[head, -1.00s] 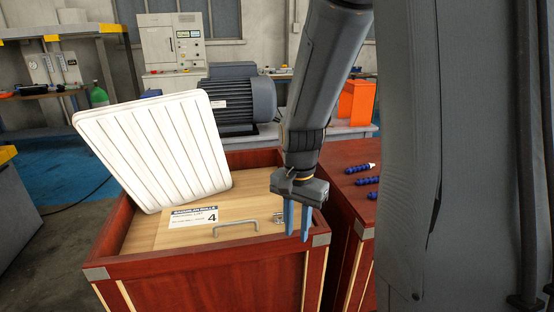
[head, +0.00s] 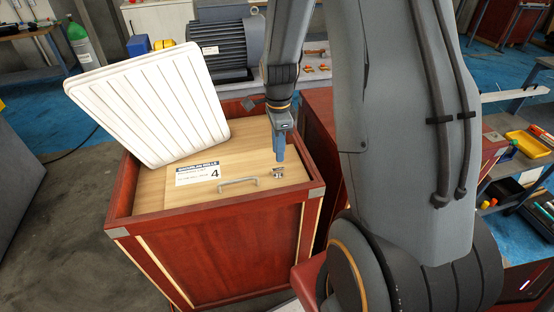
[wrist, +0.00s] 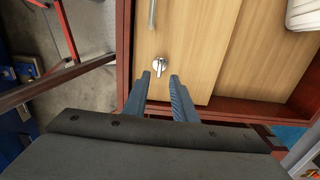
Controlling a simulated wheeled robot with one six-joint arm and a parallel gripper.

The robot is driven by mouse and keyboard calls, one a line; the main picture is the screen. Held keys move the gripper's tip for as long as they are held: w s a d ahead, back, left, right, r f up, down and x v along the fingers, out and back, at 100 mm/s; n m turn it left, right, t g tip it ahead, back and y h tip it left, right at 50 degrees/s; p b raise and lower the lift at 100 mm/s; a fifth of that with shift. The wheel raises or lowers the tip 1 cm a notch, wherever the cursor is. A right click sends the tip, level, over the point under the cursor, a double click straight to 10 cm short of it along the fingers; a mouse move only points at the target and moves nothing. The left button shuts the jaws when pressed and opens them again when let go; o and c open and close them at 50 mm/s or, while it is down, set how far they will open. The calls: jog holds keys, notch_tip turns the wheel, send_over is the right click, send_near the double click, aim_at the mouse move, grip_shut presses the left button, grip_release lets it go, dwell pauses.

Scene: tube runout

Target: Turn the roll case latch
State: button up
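The roll case (head: 215,245) is a red-brown wooden box with a light wood lid panel (head: 225,168) set inside its rim. The latch (head: 278,172) is a small metal knob on the panel, right of the metal handle (head: 240,181). In the wrist view the latch (wrist: 159,66) shows as a round silver turn piece just beyond the fingertips, centred between them. My gripper (head: 279,155) points down above the latch. In the wrist view its two blue fingers (wrist: 160,76) stand apart with nothing between them. Contact with the latch is not visible.
A white ribbed pad (head: 150,105) leans over the case's back left. A label (head: 198,174) with a 4 lies on the panel. A grey motor (head: 222,48) stands behind. A second red case (head: 318,120) stands close on the right.

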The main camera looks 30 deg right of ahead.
aim_at(278, 168)
notch_tip(278, 168, down, 6)
jog(key=b, duration=0.4)
jog(key=shift+f, duration=0.15)
grip_shut()
